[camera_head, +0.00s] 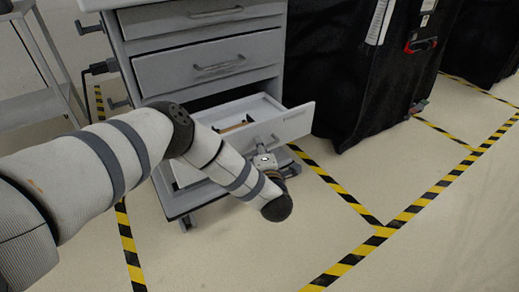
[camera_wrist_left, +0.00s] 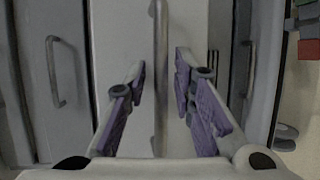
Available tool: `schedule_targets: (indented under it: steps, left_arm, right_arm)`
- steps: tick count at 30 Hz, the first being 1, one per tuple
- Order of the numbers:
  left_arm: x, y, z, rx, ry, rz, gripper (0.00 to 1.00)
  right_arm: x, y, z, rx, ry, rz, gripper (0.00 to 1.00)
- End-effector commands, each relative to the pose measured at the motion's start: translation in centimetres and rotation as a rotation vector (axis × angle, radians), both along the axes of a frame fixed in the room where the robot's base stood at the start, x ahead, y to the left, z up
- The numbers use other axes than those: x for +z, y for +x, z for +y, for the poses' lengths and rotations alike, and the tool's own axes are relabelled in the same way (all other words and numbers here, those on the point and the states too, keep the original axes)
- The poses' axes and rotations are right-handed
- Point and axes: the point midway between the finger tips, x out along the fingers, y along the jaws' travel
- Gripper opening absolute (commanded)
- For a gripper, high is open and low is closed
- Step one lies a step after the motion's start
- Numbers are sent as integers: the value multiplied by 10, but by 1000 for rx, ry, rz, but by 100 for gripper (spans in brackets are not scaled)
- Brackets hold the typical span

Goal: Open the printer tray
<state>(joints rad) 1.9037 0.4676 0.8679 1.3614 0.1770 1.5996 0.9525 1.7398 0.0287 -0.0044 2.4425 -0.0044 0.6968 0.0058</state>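A grey drawer cabinet (camera_head: 205,85) stands on the floor, with its lower drawer (camera_head: 292,123) pulled out. Faint lettering on the drawer front is too small to read. My left arm reaches across, and my left gripper (camera_head: 263,152) is at the drawer front, partly hidden by my wrist. In the left wrist view, my left gripper (camera_wrist_left: 160,76) is open, its purple-padded fingers on either side of the bar handle (camera_wrist_left: 160,40), with gaps to both. My right gripper is not in view.
Brownish items (camera_head: 236,127) lie inside the open drawer. The drawers above (camera_head: 208,62) are shut. A black-covered cart (camera_head: 350,75) stands to the right and a grey shelf cart (camera_head: 30,100) to the left. The floor in front, with yellow-black tape (camera_head: 385,231), is clear.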

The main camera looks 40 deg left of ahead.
Motion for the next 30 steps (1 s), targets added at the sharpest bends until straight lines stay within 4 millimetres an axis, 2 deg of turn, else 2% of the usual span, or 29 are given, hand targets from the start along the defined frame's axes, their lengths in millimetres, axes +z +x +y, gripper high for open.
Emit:
schedule_targets:
  steps: [8,11,21,24,30]
  left_arm:
    - [0,-1,0,0,0,1,30]
    - [1,-7,-7,-3,-1,3,30]
    - [17,-67,-67,-6,-2,3,30]
    - [20,-77,-78,-3,-1,2,30]
    - [22,-85,-83,0,1,1,30]
  right_arm:
    - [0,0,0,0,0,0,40]
    - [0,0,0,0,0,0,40]
    - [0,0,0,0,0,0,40]
    - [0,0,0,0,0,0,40]
    - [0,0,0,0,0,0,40]
